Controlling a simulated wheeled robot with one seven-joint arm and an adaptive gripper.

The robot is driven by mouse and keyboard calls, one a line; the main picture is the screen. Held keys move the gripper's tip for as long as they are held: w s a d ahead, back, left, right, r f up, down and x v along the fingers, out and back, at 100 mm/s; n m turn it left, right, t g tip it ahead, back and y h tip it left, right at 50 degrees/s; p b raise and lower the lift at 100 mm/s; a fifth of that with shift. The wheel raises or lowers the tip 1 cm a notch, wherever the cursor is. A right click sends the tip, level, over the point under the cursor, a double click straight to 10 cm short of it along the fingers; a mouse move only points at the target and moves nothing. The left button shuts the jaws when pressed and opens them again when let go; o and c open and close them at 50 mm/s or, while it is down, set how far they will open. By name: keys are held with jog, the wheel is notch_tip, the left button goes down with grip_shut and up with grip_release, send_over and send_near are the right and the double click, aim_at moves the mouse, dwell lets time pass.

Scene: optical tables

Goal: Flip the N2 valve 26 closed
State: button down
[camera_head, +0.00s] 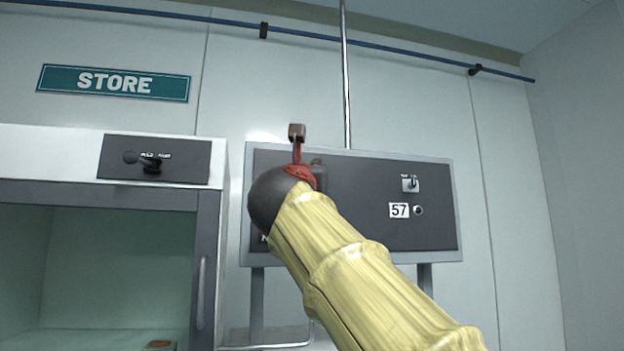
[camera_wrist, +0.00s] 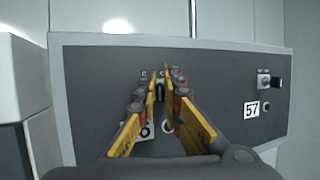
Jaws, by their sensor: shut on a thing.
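The dark valve panel (camera_head: 370,225) stands upright ahead and fills much of the wrist view (camera_wrist: 100,75). My gripper (camera_wrist: 159,76) is at the panel's left-middle part, with its two yellow fingers close together on a small dark valve handle (camera_wrist: 159,90). The fingers hide most of the handle, so its angle is unclear. A white number label (camera_wrist: 148,131) below is mostly covered by a finger and I cannot read it. In the head view my dark wrist and yellow-sleeved arm cover the panel's left part and hide the fingers and handle.
To the right on the panel are a small switch (camera_head: 410,183), a label reading 57 (camera_head: 399,210) and a round fitting (camera_head: 418,210). A cabinet (camera_head: 212,250) with a lever (camera_head: 150,163) stands at left, below a STORE sign (camera_head: 114,83). A vertical pipe (camera_head: 345,80) rises behind the panel.

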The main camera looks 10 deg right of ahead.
jog(key=shift+w+a+m+g+h, duration=0.15)
jog(key=shift+m+g+h, duration=0.25)
jog(key=shift+h, duration=0.4)
jog(key=shift+a+m+g+h, duration=0.15)
jog(key=shift+m+g+h, duration=0.15)
jog(key=shift+m+h, duration=0.35)
jog(key=shift+h, duration=0.35)
jog(key=c, duration=2.2)
grip_release()
jog(key=v, duration=1.2)
jog(key=shift+r, duration=0.1)
